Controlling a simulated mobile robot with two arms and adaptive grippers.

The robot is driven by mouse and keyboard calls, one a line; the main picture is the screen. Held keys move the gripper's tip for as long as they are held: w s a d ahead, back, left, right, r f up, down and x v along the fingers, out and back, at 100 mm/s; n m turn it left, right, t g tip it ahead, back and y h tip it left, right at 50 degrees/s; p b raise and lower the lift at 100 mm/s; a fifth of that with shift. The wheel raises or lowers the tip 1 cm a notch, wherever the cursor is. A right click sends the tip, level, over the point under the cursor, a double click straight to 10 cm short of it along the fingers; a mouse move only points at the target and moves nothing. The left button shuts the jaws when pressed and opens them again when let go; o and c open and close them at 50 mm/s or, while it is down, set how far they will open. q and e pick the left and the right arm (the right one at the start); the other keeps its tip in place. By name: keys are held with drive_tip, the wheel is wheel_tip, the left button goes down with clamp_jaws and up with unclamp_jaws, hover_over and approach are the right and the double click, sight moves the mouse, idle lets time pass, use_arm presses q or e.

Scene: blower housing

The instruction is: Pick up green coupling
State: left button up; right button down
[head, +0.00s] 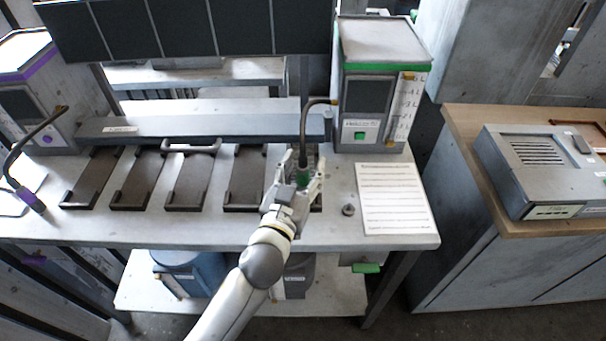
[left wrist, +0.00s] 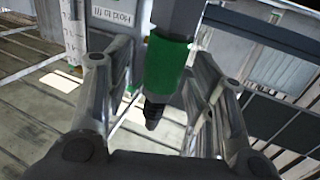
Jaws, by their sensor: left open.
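The green coupling (head: 303,178) hangs at the lower end of a dark hose (head: 304,130) that comes from the green-banded machine (head: 385,90). In the left wrist view the coupling (left wrist: 166,65) is a green band with a dark nozzle tip below it. My left gripper (head: 303,170) is open, with its fingers on either side of the coupling. In the left wrist view the gripper (left wrist: 165,85) shows gaps between the fingers and the coupling, clearest on the left. The right gripper is in neither view.
Several dark slotted holders (head: 143,180) line the workbench (head: 225,233) to the left of my gripper. A printed sheet (head: 392,200) and a small round knob (head: 348,210) lie to the right. A purple coupling (head: 30,199) hangs at the far left. A grey box (head: 545,170) stands on the wooden counter.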

use_arm(q)
drive_tip(key=shift+c, duration=0.2)
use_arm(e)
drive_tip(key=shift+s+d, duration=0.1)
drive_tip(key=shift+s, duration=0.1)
use_arm(q)
drive_tip(key=shift+c, duration=1.2)
clamp_jaws()
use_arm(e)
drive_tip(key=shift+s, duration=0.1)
use_arm(q)
drive_tip(key=shift+r, duration=0.15)
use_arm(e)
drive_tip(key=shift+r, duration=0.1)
